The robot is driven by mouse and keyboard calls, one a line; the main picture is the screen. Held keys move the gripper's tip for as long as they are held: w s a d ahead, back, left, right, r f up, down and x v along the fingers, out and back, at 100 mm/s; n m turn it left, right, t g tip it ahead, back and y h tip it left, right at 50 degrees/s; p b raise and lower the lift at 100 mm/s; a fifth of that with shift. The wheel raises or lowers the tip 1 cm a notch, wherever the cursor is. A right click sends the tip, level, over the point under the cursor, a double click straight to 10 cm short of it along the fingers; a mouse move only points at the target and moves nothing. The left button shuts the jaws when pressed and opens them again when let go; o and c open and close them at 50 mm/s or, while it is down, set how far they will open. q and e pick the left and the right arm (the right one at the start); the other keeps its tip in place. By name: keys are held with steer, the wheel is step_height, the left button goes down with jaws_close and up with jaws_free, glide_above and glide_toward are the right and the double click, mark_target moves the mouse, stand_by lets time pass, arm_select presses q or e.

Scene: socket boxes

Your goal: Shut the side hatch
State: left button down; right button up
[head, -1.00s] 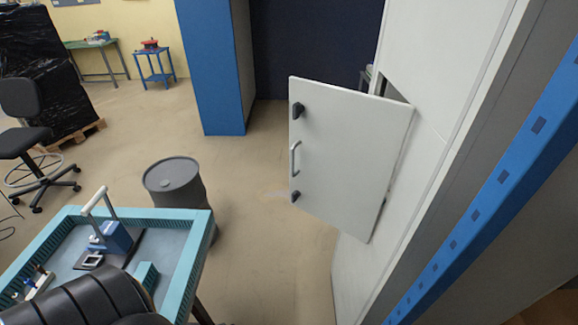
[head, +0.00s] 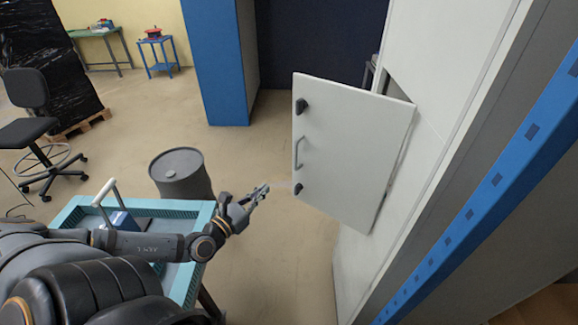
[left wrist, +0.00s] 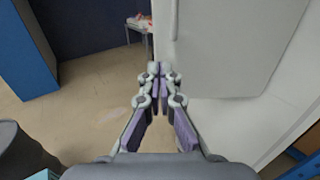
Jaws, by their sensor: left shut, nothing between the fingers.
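The side hatch (head: 345,150) is a white panel on the white cabinet (head: 440,90). It stands open, swung out to the left, with a grey handle and two dark latches near its free edge. It also shows in the left wrist view (left wrist: 215,50), filling the upper right. My left gripper (head: 264,188) is shut and empty, left of the hatch's lower free edge and apart from it in the head view. In the left wrist view the closed fingertips (left wrist: 160,68) overlap the hatch's edge; I cannot tell whether they touch. My right gripper is not in view.
A grey drum (head: 181,174) and a teal-edged workbench (head: 75,215) stand at the left, the bench partly under my left arm. A blue cabinet (head: 215,65) stands behind. The floor (head: 260,255) below the hatch is clear.

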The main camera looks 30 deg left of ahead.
arm_select(q)
steer(key=w, duration=1.4)
steer(key=shift+d+b, duration=0.2)
steer(key=shift+b, duration=0.25)
